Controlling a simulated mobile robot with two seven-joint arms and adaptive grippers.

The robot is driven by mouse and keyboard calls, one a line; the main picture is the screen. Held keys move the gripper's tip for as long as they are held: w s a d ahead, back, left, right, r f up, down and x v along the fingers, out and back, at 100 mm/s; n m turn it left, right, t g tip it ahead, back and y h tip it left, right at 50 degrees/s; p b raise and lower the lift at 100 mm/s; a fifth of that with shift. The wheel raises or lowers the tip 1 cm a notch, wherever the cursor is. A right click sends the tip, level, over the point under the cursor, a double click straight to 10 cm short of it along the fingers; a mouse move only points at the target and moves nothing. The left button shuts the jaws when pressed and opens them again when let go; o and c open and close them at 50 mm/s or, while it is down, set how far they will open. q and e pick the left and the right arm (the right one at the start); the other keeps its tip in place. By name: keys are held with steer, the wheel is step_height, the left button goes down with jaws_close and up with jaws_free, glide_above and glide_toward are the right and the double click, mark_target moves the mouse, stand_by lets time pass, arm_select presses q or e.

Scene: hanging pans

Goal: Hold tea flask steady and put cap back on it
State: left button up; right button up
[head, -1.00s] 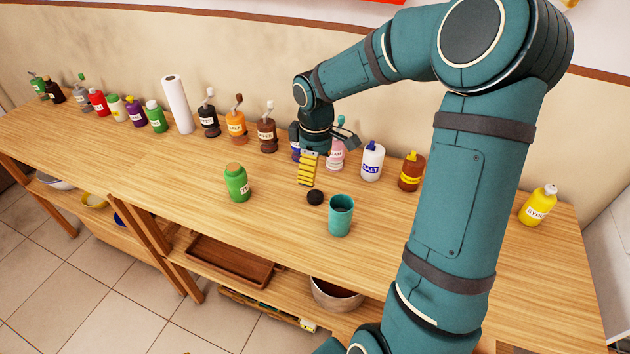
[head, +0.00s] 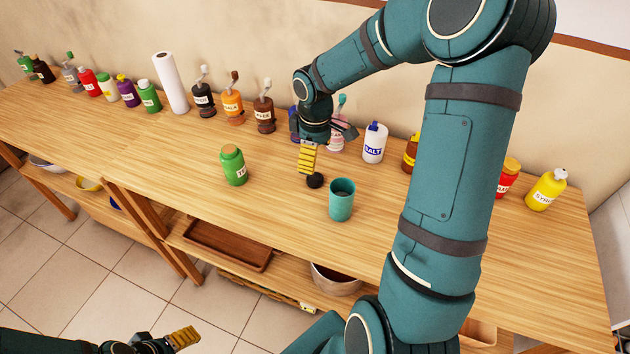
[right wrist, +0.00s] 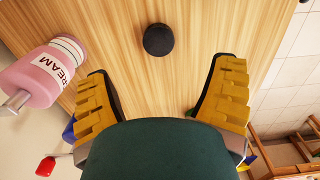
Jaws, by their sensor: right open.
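The open teal flask (head: 340,203) stands upright on the wooden table, and no label shows on it. A small round black cap (head: 314,181) lies on the table just left of and behind it, apart from it. My right gripper (head: 307,160) points down behind and above the cap. In the right wrist view the cap (right wrist: 158,40) lies beyond the two spread, empty yellow fingers. The flask does not show in that view. My left gripper (head: 172,342) is at the bottom left edge, low over the floor and partly cut off; its jaw opening cannot be made out.
A green labelled jar (head: 233,165) stands left of the cap. Along the wall stand several bottles, including a white salt bottle (head: 374,143), and grinders. A pink cream bottle (right wrist: 42,76) is close to my right gripper. The table front is clear.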

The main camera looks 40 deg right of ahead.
mark_target(315, 178)
steer(key=shift+f+b, duration=0.3)
steer(key=shift+f, duration=1.45)
step_height(315, 178, down, 5)
steer(key=shift+w+d+f+b, duration=0.1)
steer(key=shift+w+f+b, duration=0.05)
steer(key=shift+b, duration=0.7)
steer(key=c, duration=0.9)
